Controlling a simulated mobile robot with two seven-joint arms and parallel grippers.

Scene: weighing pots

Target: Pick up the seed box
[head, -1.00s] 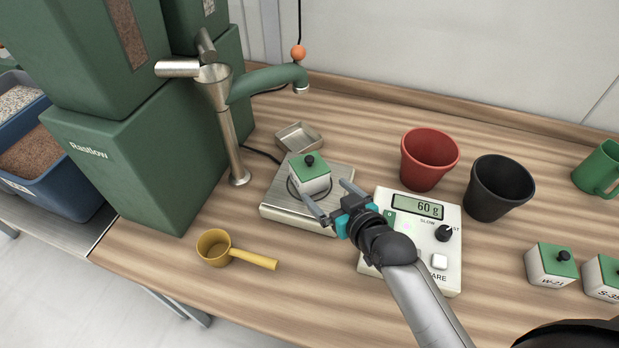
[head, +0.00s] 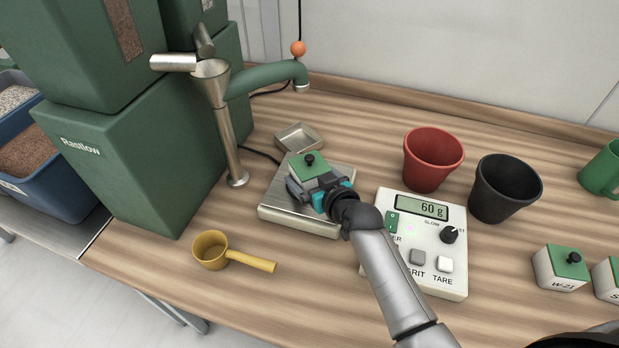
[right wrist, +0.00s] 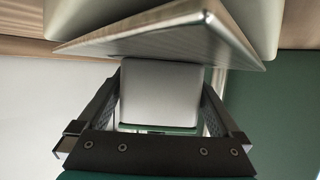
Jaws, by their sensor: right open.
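The seed box (head: 304,170), white with a green lid and a black knob, stands upright on the steel pan of the scale (head: 279,213). My right gripper (head: 318,186) is at the box with its open fingers on either side of it. In the right wrist view the pale box (right wrist: 160,92) sits between the two fingers, with narrow gaps showing beside it. The box's lower front is partly hidden by the gripper in the head view. My left gripper is not in view.
The scale's control panel (head: 430,255) reads 60 g, right of the pan. A small metal tray (head: 299,137) lies behind it, and a steel post with a green spout (head: 270,80) stands at left. A yellow scoop (head: 211,250), a red pot (head: 432,160) and a black pot (head: 503,190) stand around.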

